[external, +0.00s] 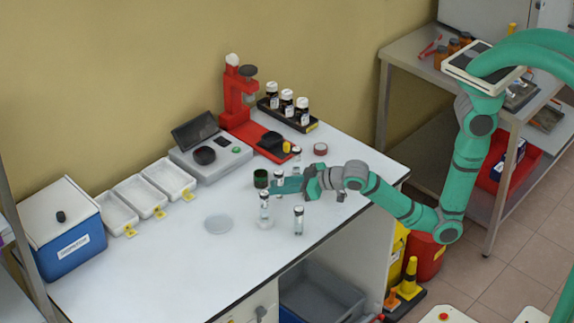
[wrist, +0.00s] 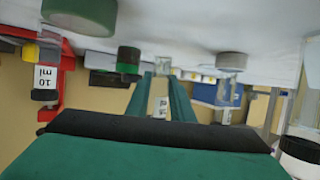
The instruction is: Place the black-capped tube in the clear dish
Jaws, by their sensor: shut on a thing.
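My gripper (external: 279,185) reaches in from the right, low over the bench, with its fingers pointing left. In the wrist view, which is upside down, its teal fingers are closed on a small clear tube with a white label (wrist: 160,106). The gripper body hides the tube's top, so I cannot see its cap colour. The clear dish (external: 218,224) lies flat and looks empty on the bench, left of and nearer than my gripper.
A green-and-black round container (external: 261,178) stands close to my fingertips. White trays (external: 141,196), a grey instrument (external: 209,150) and a red stand (external: 239,95) line the back. A blue box (external: 68,235) is at the left. Bench around the dish is clear.

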